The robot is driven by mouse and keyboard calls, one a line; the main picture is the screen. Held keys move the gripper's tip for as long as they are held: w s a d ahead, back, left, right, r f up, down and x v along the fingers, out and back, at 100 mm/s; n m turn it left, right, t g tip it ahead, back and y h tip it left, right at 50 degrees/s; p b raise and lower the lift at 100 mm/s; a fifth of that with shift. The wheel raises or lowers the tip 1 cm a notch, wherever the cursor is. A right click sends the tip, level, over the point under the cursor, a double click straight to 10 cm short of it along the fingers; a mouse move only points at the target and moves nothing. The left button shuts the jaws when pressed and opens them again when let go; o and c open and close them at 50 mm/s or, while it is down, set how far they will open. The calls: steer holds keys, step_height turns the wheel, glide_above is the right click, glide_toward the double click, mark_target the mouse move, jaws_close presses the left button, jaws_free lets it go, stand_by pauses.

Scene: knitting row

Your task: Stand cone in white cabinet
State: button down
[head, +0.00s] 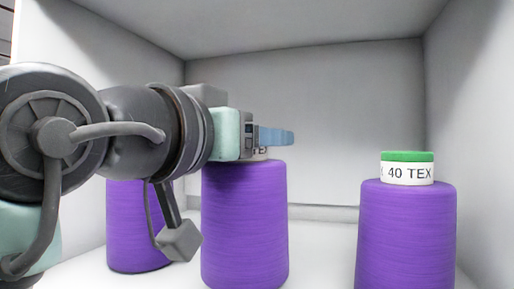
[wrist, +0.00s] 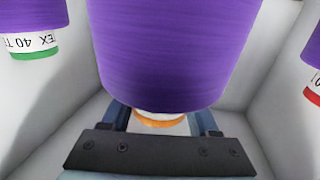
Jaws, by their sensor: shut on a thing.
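My gripper (head: 272,137) is shut on the top of a purple cone (head: 244,225), inside the white cabinet (head: 300,100). The cone is upright. An orange ring (wrist: 160,123) shows at its top between my fingers in the wrist view, where the purple body (wrist: 172,50) fills the upper middle. The foot of the cone is at the lower edge of the head view, so I cannot tell whether it touches the cabinet floor.
A purple cone with a green-topped "40 TEX" label (head: 407,170) stands to the right. Another purple cone (head: 138,235) stands behind at left, its top hidden by my arm; a red ring (wrist: 312,96) shows in the wrist view. Side walls and ceiling enclose the space.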

steer(key=shift+f, duration=0.95)
steer(key=shift+f, duration=0.15)
steer(key=shift+c, duration=0.7)
jaws_free()
